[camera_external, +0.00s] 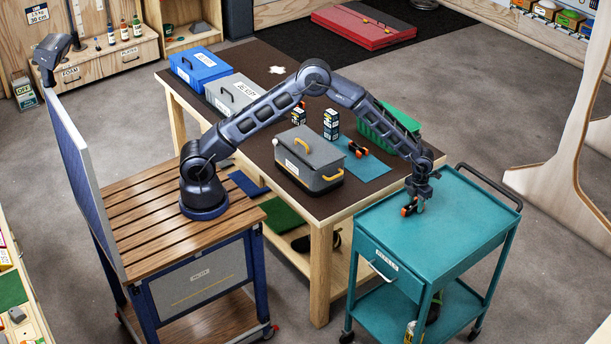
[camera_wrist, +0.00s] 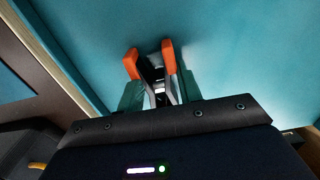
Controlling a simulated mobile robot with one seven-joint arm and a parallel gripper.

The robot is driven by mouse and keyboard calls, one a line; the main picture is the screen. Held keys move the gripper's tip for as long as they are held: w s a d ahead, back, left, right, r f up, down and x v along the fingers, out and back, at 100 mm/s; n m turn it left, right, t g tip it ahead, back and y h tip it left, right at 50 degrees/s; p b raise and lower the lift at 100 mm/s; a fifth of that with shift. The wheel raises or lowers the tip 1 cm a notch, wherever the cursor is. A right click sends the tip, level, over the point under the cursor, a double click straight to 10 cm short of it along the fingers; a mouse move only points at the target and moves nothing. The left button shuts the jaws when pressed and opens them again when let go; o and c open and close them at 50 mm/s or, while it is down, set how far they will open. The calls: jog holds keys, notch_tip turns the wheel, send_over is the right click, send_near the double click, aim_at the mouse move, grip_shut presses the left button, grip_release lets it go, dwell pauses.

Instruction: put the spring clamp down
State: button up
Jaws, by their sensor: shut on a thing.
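A spring clamp with orange tips (camera_external: 409,210) and a dark body is held in my gripper (camera_external: 418,196) at the teal cart. In the wrist view the clamp (camera_wrist: 168,55) shows its two orange ends pointing away from me, between my gripper's fingers (camera_wrist: 160,92). My gripper is shut on it. The clamp is over the teal cart top (camera_external: 450,225), near its left edge; whether it touches the surface I cannot tell. A second orange-and-black clamp (camera_external: 357,149) lies on the blue mat on the dark table.
The rest of the cart top is bare, with a raised handle (camera_external: 490,180) at its far right. The dark table (camera_external: 265,150) beside it holds a grey toolbox (camera_external: 309,160), a green box (camera_external: 385,125) and small cartons (camera_external: 331,124).

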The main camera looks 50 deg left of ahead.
jog(key=o, duration=1)
jog(key=shift+f, duration=0.1)
